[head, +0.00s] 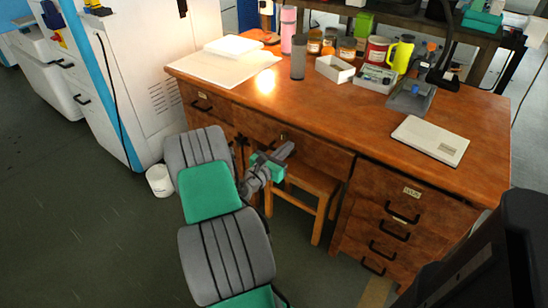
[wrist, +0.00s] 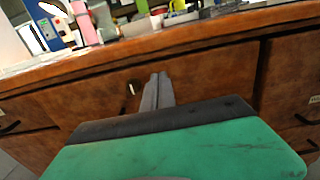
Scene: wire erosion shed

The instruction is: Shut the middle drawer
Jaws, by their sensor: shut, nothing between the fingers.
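The middle drawer (head: 318,155) is the wide brown wooden front under the centre of the desk top, above the knee space. It also fills the middle of the wrist view (wrist: 215,84). A small light fitting shows on its front (wrist: 131,88). The front looks flush or nearly flush with the desk; I cannot tell whether a small gap is left. My gripper (head: 287,150) is in front of this drawer, fingers together and empty. The grey fingers also show in the wrist view (wrist: 160,80), pointing at the drawer front; I cannot tell whether they touch it.
A wooden stool (head: 318,200) stands under the drawer. The right pedestal has several black-handled drawers (head: 403,213); the left has a drawer (head: 200,104). A white bucket (head: 159,180) stands on the floor at left.

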